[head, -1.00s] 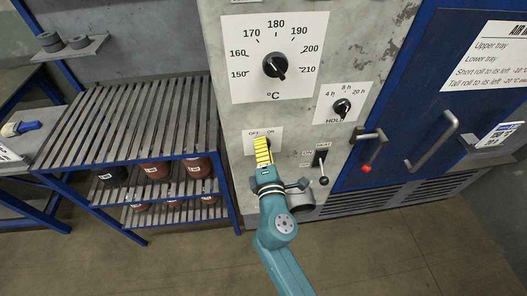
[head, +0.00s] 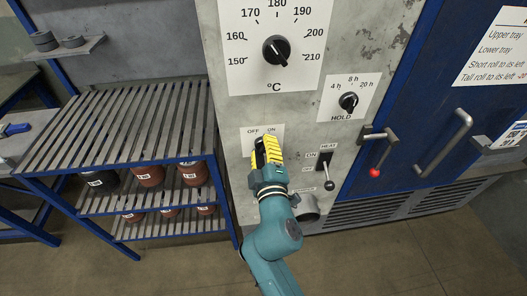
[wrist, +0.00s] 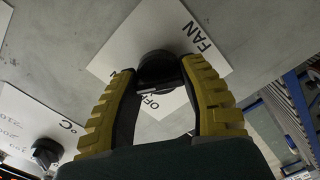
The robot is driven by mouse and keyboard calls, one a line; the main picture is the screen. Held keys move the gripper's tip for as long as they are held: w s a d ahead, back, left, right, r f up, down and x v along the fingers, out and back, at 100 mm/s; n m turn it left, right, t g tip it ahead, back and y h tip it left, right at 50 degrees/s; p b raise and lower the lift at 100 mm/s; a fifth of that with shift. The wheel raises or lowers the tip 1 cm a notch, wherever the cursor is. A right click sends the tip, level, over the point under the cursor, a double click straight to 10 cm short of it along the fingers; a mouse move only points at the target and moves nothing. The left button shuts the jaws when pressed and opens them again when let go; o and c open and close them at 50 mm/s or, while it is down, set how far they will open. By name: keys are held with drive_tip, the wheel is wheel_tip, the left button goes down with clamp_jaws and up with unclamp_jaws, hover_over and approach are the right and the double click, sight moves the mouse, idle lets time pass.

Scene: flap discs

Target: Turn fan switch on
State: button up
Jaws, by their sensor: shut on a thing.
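The fan switch is a round black knob on a white plate (wrist: 118,66) marked FAN, with OFF and ON labels. In the wrist view the knob (wrist: 157,70) sits between the tips of my gripper's yellow-padded fingers (wrist: 160,82). In the head view my gripper (head: 266,150) reaches up to the OFF/ON plate (head: 249,134) on the grey panel. Its fingers are shut on the knob and hide most of it. The knob's exact pointing direction is hard to read.
A temperature dial (head: 276,50) and a HOLD knob (head: 348,101) are above. A HEAT lever (head: 327,172) is close on the right, and a red-tipped door handle (head: 375,172) lies beyond it. A slatted rack (head: 120,130) stands at left.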

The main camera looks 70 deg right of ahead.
idle(0.4)
drive_tip(key=o, duration=1.2)
drive_tip(key=v, duration=1.2)
